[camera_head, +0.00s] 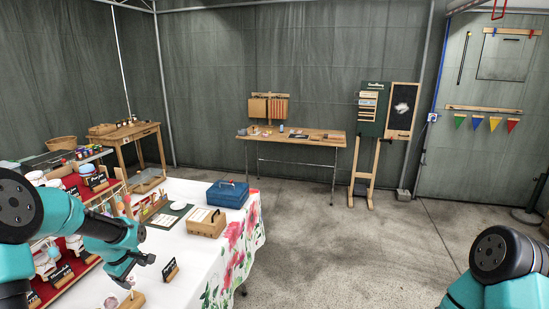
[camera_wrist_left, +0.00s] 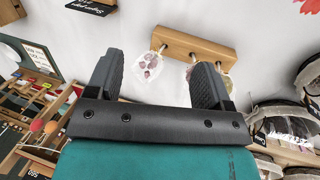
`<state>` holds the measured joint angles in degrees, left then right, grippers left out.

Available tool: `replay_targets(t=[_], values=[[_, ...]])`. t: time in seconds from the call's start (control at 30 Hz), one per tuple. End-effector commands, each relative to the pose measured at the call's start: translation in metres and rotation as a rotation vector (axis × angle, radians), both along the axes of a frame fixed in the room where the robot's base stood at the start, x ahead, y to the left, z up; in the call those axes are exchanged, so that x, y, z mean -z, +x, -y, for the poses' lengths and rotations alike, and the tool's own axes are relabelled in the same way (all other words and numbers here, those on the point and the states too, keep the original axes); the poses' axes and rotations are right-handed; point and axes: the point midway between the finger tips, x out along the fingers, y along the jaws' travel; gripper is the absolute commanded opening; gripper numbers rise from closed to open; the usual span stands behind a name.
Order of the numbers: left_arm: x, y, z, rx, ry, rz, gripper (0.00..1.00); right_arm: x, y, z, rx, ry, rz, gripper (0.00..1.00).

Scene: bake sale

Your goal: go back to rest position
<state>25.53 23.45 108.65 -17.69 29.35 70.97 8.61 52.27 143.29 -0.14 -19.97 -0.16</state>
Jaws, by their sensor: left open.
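My left arm comes in from the left in the head view. Its gripper (camera_head: 138,272) is above the near part of the white cloth table (camera_head: 190,258). In the left wrist view the two dark fingers of the left gripper (camera_wrist_left: 157,68) are spread apart with nothing held between them. A wooden block (camera_wrist_left: 195,45) with wrapped, speckled sweets on sticks lies just beyond the fingertips, apart from them as far as I can tell. Only a teal and black part of my right arm shows at the lower right of the head view. Its gripper is out of frame.
A wooden box (camera_head: 206,223) and a blue box (camera_head: 227,194) stand on the table. A small black sign (camera_head: 170,270) is close to the left gripper. Tiered red shelves with jars stand at the left. The floor (camera_head: 350,250) to the right is clear.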

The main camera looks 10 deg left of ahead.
Motion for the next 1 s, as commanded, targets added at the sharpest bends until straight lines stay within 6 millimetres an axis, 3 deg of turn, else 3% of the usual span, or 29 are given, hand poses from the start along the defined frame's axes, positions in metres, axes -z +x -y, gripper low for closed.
replay_targets(t=[0.03,0.1,0.27,0.47,0.6,0.7,0.8,1.0], values=[[0.024,0.002,0.024,0.078,-0.016,-0.005,0.74,0.000,0.000,0.000,0.000,0.000,0.000,0.43],[0.052,0.002,0.055,0.190,-0.029,0.004,0.74,0.000,0.000,0.000,0.000,0.000,0.000,0.43],[0.113,-0.011,0.128,0.446,-0.055,0.029,0.74,0.000,0.000,0.000,0.000,0.000,0.000,0.43],[0.179,-0.053,0.218,0.770,-0.071,0.066,0.74,0.000,0.000,0.000,0.000,0.000,0.000,0.43],[0.214,-0.100,0.274,1.008,-0.067,0.092,0.74,0.000,0.000,0.000,0.000,0.000,0.000,0.43],[0.230,-0.132,0.301,1.153,-0.055,0.106,0.74,0.000,0.000,0.000,0.000,0.000,0.000,0.43],[0.238,-0.155,0.317,1.254,-0.042,0.115,0.74,0.000,0.000,0.000,0.000,0.000,0.000,0.43],[0.241,-0.168,0.324,1.317,-0.029,0.125,0.74,0.000,0.000,0.000,0.000,0.000,0.000,0.43]])
